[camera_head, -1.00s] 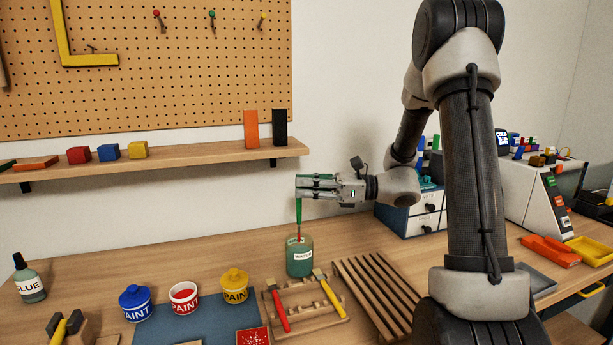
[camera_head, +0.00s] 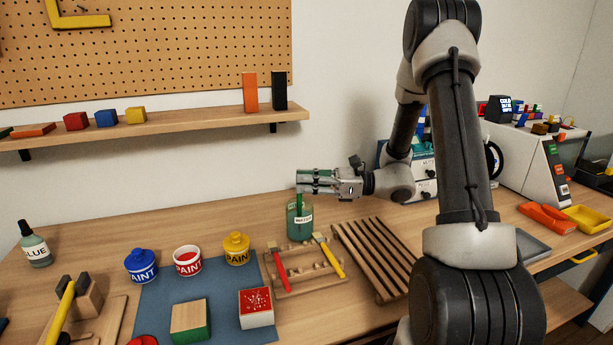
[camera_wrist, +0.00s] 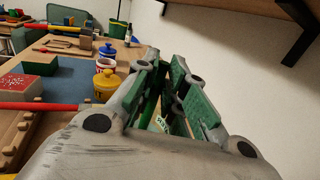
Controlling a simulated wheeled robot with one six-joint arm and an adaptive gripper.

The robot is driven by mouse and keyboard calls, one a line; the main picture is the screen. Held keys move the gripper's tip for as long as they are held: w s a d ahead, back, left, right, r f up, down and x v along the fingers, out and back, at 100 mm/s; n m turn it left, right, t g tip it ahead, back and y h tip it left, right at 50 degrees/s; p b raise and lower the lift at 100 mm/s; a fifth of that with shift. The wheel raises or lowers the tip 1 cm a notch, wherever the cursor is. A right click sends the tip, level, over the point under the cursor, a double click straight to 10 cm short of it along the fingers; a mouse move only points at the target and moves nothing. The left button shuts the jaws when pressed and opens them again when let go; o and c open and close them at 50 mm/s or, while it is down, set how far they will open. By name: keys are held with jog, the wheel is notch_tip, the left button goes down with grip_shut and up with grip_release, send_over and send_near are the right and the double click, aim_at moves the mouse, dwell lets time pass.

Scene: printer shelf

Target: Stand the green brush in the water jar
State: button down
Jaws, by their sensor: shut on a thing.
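My gripper (camera_head: 306,182) is shut on the green brush (camera_head: 299,201) and holds it upright, just above the water jar. The water jar (camera_head: 300,225) is a greenish, see-through jar with a white label, standing on the bench. The brush's lower part reaches down into the jar's mouth; its tip cannot be made out. In the wrist view, the gripper's green-padded fingers (camera_wrist: 172,85) close around the brush, and part of the jar's label (camera_wrist: 162,122) shows between them.
A wooden brush rack (camera_head: 305,278) with a red and a yellow brush lies in front of the jar. A slatted rack (camera_head: 375,260) is to its right. Paint pots, including a yellow one (camera_head: 236,248), stand left. The shelf (camera_head: 180,130) is above and behind.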

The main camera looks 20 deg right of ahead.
dwell(0.3)
jog(key=c, duration=1.4)
grip_release()
jog(key=shift+d, duration=0.1)
jog(key=d, duration=0.1)
jog(key=s+d+r, duration=0.1)
jog(key=d, duration=0.2)
jog(key=shift+s+d+r, duration=0.3)
jog(key=shift+s+r, duration=0.05)
jog(key=d+r, duration=0.1)
jog(key=r, duration=0.1)
jog(key=s+d+r, duration=0.1)
jog(key=r, duration=0.1)
jog(key=d+r, duration=0.1)
jog(key=r, duration=0.2)
jog(key=shift+s+d, duration=0.15)
jog(key=shift+d, duration=0.2)
